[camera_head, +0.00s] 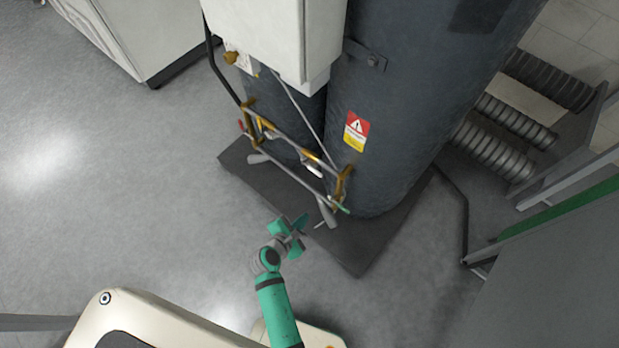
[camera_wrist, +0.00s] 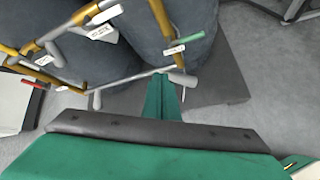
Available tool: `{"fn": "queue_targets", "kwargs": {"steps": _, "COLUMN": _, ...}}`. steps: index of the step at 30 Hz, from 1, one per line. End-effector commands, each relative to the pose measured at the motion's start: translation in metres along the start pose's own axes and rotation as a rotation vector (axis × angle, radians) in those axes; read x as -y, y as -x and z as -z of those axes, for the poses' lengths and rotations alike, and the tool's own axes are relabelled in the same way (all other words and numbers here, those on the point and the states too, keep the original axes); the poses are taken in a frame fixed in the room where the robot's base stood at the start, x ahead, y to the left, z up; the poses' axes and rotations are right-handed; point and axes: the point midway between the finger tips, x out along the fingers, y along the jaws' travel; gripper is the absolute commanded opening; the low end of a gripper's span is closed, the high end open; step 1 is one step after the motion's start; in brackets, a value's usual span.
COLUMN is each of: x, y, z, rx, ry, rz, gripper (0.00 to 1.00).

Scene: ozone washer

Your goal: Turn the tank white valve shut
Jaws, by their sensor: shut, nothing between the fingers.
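Two dark grey tanks (camera_head: 400,110) stand on a dark base plate, with a frame of grey and brass pipes low on their front. A small white valve handle (camera_wrist: 107,14) sits on a brass fitting at the upper left of the wrist view, above a white tag. In the head view small white parts (camera_head: 314,170) show mid-pipe, too small to tell handle from tag. My gripper (camera_head: 303,222) is shut and empty, in front of the right end of the pipes. In the wrist view its fingers (camera_wrist: 161,80) appear together near the lower pipe; contact cannot be told.
A green handle (camera_wrist: 187,40) is on the right pipe end and a red handle (camera_wrist: 34,84) on the left. A white box (camera_head: 270,35) hangs above the pipes. Ribbed hoses (camera_head: 500,140) lie right of the tanks. The floor at left (camera_head: 110,170) is clear.

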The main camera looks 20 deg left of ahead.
Motion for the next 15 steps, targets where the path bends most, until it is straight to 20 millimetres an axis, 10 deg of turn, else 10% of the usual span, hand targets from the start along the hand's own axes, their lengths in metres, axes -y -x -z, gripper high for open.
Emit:
{"fn": "queue_targets", "kwargs": {"steps": 6, "x": -0.063, "y": -0.009, "z": -0.005, "rx": 0.123, "ry": 0.353, "rz": 0.061, "gripper": 0.0}}
{"fn": "queue_targets", "kwargs": {"steps": 15, "x": -0.089, "y": -0.011, "z": -0.011, "rx": 0.183, "ry": 0.5, "rz": 0.106, "gripper": 0.0}}
